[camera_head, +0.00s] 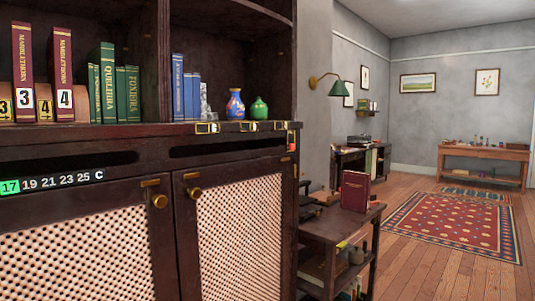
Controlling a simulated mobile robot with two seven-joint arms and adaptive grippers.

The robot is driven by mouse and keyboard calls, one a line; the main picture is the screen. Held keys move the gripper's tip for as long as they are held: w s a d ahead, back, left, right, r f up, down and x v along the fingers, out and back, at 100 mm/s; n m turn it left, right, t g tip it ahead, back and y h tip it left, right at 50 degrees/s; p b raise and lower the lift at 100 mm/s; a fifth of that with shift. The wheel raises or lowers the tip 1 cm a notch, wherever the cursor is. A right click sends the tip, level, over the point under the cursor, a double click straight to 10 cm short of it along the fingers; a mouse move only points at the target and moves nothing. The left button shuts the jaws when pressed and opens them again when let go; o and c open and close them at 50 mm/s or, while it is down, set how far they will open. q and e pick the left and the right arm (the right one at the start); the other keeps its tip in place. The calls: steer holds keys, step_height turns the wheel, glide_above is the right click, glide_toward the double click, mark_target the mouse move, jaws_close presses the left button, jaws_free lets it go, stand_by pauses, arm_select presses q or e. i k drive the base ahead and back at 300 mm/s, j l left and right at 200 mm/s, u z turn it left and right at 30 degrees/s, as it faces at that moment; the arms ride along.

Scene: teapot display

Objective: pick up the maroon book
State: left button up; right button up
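A maroon book (355,191) stands upright on the small dark wooden side table (347,223), right of the tall cabinet, its front cover facing me with small gold marks. Two taller maroon volumes stand on the cabinet shelf at the left: one marked 3 (23,72) and one marked 4 (62,74), with gold lettering on their spines. Neither of my grippers is in view.
The dark cabinet (150,140) fills the left and near part of the view. Its shelf holds green books (107,82), blue books (178,88), a blue vase (235,104) and a green vase (259,108). Open wooden floor (410,275) and a red rug (450,222) lie right of the side table.

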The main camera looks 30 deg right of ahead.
mark_target(356, 186)
steer(key=z, duration=1.4)
steer(key=u, duration=1.95)
steer(key=l, duration=0.7)
steer(key=k+l+u, duration=0.15)
steer(key=l, duration=1.25)
steer(key=k+l+u, duration=0.15)
steer(key=l, duration=0.5)
